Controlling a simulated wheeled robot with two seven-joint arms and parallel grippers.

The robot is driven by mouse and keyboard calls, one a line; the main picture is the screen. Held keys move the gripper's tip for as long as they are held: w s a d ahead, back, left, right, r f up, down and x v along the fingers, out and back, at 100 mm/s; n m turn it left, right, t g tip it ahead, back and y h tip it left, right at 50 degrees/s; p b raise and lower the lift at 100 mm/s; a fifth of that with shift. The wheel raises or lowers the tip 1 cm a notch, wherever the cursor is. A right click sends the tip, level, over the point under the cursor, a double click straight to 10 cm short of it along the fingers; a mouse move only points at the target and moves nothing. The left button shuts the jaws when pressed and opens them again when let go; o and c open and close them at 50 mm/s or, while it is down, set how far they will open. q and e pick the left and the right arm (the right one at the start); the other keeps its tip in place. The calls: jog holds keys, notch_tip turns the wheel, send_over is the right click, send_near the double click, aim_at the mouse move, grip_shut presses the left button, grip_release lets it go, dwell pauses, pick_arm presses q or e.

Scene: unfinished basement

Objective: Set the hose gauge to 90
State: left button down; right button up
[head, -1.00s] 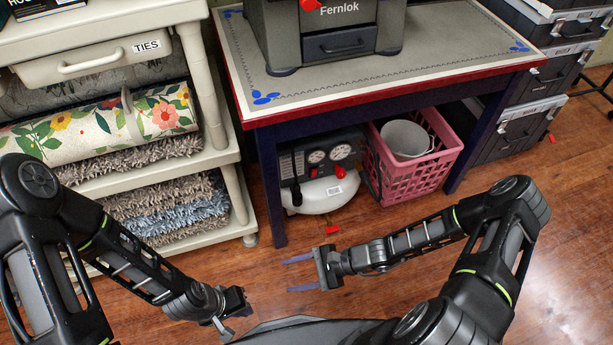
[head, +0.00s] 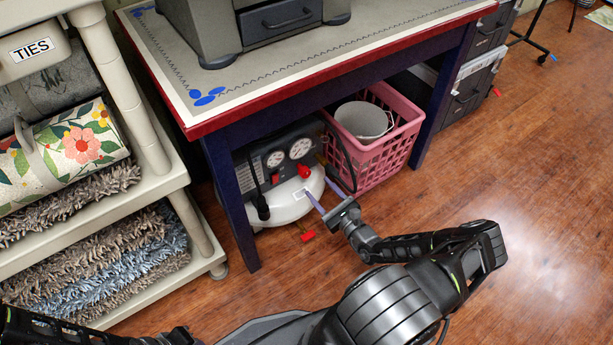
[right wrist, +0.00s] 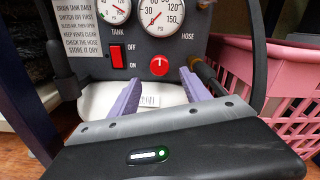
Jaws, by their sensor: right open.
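The compressor (head: 281,160) stands on the floor under the workbench, with a dark panel and a white tank. The hose gauge (right wrist: 161,14) is the right dial, labelled HOSE; its top is cut off in the right wrist view and I cannot read its needle surely. A round red knob (right wrist: 159,65) sits below it; it also shows in the head view (head: 304,172). My right gripper (head: 320,195) is open and empty in front of the panel, its purple fingers pointing toward the knob, apart from it. My left gripper (head: 176,338) is partly seen at the bottom edge.
The tank gauge (right wrist: 115,8) and a red switch (right wrist: 117,56) are left of the knob. A pink crate (head: 377,165) with a bucket (head: 362,121) stands close on the right. The workbench (head: 300,85) overhangs the compressor; a rug shelf (head: 150,180) stands left. Open floor lies right.

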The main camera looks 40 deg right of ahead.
aim_at(307, 176)
jog(key=w+b, duration=0.2)
jog(key=w, duration=0.5)
jog(key=shift+w, duration=0.15)
grip_shut()
dwell(0.4)
